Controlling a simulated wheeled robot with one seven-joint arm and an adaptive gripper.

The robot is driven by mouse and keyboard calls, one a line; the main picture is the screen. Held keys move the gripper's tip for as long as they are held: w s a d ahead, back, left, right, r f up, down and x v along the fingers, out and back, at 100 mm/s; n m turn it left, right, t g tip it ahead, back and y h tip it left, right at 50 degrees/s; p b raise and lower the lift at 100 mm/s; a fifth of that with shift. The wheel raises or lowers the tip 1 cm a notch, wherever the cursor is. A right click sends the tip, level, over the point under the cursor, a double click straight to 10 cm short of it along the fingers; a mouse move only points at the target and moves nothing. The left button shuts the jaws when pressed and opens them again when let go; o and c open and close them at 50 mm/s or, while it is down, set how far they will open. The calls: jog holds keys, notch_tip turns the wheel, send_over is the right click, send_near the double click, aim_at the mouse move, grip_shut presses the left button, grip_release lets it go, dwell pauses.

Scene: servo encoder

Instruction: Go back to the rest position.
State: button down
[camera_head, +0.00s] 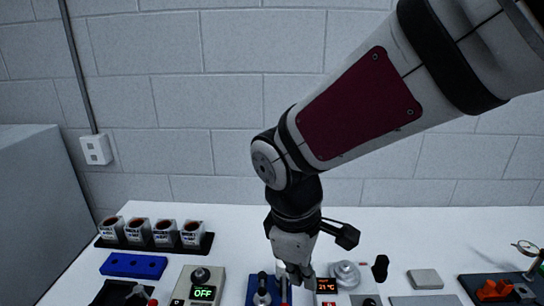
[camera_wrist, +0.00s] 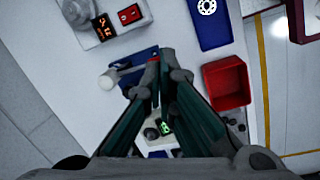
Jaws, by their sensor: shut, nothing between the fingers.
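My gripper (camera_head: 293,272) hangs from my arm over the middle of the white table, fingers pointing down, close above the blue-based device (camera_head: 252,290) with levers. In the wrist view my gripper (camera_wrist: 157,75) has its two fingertips together with nothing between them. Part of the blue base (camera_wrist: 142,62) shows beside and behind the fingertips there. I cannot tell whether the fingertips touch the device. No rest position is marked in either view.
A box with a green "OFF" display (camera_head: 203,292) stands left of my gripper. A device with an orange display (camera_head: 326,286) stands just right. Cups in a black rack (camera_head: 210,243) stand at the back left. A red bin (camera_wrist: 227,84) shows in the wrist view. The back table strip is clear.

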jog(key=s+d+r+m+t, duration=0.2)
jog(key=s+d+r+m, duration=0.2)
jog(key=d+r+m, duration=0.1)
jog(key=s+d+r+m+t+y, duration=0.1)
jog(key=s+d+r+m+t, duration=0.1)
jog(key=s+d+r+m, duration=0.2)
jog(key=d+r+m, duration=0.2)
jog(key=d+m, duration=0.2)
jog(key=shift+s+d+t+y, duration=0.3)
jog(key=shift+s+d, duration=0.05)
jog(key=shift+r, duration=0.1)
